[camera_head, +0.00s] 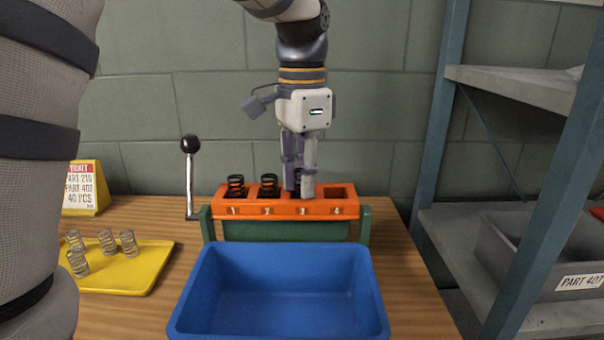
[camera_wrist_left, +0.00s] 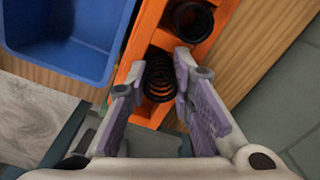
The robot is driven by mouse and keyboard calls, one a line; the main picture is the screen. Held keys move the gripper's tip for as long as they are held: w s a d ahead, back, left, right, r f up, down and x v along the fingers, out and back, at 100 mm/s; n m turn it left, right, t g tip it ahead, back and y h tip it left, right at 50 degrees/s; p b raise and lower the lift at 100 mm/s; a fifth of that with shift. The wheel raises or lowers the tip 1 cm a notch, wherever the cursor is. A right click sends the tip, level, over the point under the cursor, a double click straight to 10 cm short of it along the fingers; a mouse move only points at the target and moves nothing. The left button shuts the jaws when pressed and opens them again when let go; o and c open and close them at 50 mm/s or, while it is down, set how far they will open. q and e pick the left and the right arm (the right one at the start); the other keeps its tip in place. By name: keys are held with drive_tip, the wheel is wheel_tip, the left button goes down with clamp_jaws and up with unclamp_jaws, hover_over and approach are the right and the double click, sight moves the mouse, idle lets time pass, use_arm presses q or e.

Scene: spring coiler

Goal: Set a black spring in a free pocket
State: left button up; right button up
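The orange block (camera_head: 285,209) has a row of pockets. Black springs stand in the first pocket (camera_head: 236,186) and the second pocket (camera_head: 269,185). The rightmost pocket (camera_head: 338,192) is empty. My left gripper (camera_head: 299,190) points down over the third pocket, its fingers on either side of a black spring (camera_wrist_left: 158,75). The fingers appear closed on it, and it stands slightly higher than its neighbours. Its lower end is in or just over the third pocket; the depth is hard to tell. The second pocket's spring also shows in the left wrist view (camera_wrist_left: 190,20). My right gripper is out of view.
A blue bin (camera_head: 278,325) stands in front of the block. A yellow tray (camera_head: 140,277) with several grey springs lies at left, near a ticket stand (camera_head: 85,188). A black-knobbed lever (camera_head: 190,175) rises beside the block. A metal shelf (camera_head: 505,85) with a grey bin stands at right.

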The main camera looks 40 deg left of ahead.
use_arm(q)
drive_tip(key=o, duration=0.5)
drive_tip(key=shift+f, duration=0.15)
wheel_tip(320, 180, up, 16)
idle(0.3)
